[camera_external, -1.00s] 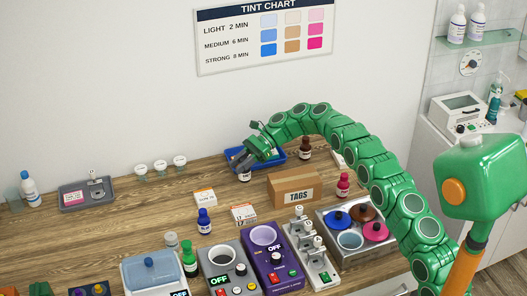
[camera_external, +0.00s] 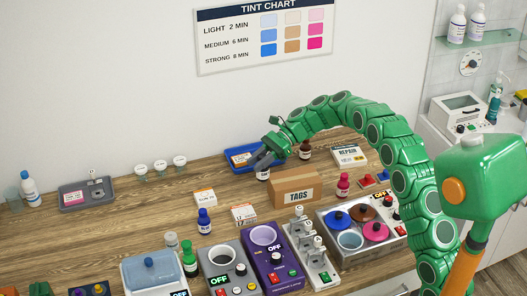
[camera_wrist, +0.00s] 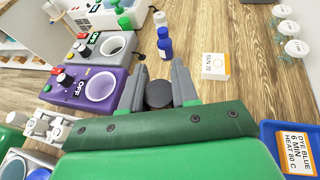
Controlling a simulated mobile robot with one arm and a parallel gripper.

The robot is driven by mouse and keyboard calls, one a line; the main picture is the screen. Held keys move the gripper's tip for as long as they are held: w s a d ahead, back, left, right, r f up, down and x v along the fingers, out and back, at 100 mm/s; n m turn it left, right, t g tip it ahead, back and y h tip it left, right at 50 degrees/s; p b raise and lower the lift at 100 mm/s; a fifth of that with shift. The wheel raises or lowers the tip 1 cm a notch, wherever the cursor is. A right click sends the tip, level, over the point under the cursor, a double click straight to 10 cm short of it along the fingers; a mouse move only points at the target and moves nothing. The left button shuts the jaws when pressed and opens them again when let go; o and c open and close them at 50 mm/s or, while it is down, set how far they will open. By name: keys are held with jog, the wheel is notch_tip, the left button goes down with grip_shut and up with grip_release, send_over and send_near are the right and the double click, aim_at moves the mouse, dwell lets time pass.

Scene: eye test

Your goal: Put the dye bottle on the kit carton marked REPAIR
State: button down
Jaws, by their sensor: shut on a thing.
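My gripper (camera_external: 263,163) is shut on a small dark bottle (camera_external: 263,175) with a pale label, behind the TAGS carton. In the wrist view the bottle's round dark cap (camera_wrist: 159,94) sits between my two grey fingers; its body is hidden below. The bottle looks upright; whether it clears the table I cannot tell. The kit carton marked REPAIR (camera_external: 347,151) is a flat white box lying at the back right of the table, to the right of my gripper. Its top looks clear.
The brown TAGS carton (camera_external: 282,185) stands just in front of my gripper. A blue tray (camera_external: 231,153) is at its left, and another dark bottle (camera_external: 305,150) stands between it and the REPAIR carton. Several devices fill the front edge.

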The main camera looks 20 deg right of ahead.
jog(key=shift+s+d+r, duration=0.35)
jog(key=shift+s+r, duration=0.05)
jog(key=shift+s, duration=0.3)
jog(key=shift+s+d+r, duration=0.3)
jog(key=shift+s+r, duration=0.05)
jog(key=shift+s, duration=0.3)
